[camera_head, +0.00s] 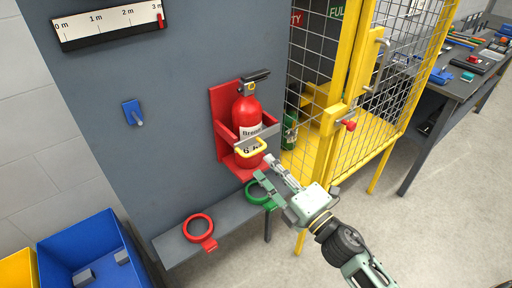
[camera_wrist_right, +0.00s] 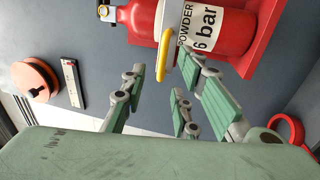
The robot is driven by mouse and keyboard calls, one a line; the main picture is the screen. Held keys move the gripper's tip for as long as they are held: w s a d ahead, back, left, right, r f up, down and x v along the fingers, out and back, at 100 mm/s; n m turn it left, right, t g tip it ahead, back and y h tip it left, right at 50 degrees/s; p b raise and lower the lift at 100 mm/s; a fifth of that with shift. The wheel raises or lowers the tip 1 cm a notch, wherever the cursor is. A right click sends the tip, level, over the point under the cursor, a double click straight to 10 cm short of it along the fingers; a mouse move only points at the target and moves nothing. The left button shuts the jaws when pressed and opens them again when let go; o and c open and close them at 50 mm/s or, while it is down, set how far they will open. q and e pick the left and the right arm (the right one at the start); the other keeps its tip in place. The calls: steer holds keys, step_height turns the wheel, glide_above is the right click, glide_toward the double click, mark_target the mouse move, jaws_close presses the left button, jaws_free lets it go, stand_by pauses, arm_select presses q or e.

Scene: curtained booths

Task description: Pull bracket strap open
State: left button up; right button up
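A red fire extinguisher (camera_head: 248,115) stands upright in a red bracket (camera_head: 222,110) on the grey panel. The grey bracket strap (camera_head: 264,136) runs across its front and carries a yellow loop handle (camera_head: 250,148). In the right wrist view the handle (camera_wrist_right: 165,52) stands in front of the extinguisher (camera_wrist_right: 226,30), just beyond the fingers. My right gripper (camera_head: 266,174) is below and slightly right of the handle. In the right wrist view its fingers (camera_wrist_right: 164,82) are spread and empty, and no contact with the handle shows. My left gripper is not in view.
A shelf (camera_head: 229,216) below the bracket has a red ring (camera_head: 198,227) and a green ring (camera_head: 262,192). A yellow mesh cage (camera_head: 350,100) stands close on the right. A blue bin (camera_head: 85,250) is at lower left. A blue hook (camera_head: 132,112) is on the panel.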

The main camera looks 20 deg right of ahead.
mark_target(256, 150)
steer(key=p+x, duration=0.2)
steer(key=x, duration=0.5)
steer(key=shift+w+d+f, duration=0.1)
steer(key=shift+w, duration=0.05)
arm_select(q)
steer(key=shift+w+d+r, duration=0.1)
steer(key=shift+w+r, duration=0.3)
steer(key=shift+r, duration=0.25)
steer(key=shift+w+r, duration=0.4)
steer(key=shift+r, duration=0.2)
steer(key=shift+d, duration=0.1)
arm_select(e)
jaws_close()
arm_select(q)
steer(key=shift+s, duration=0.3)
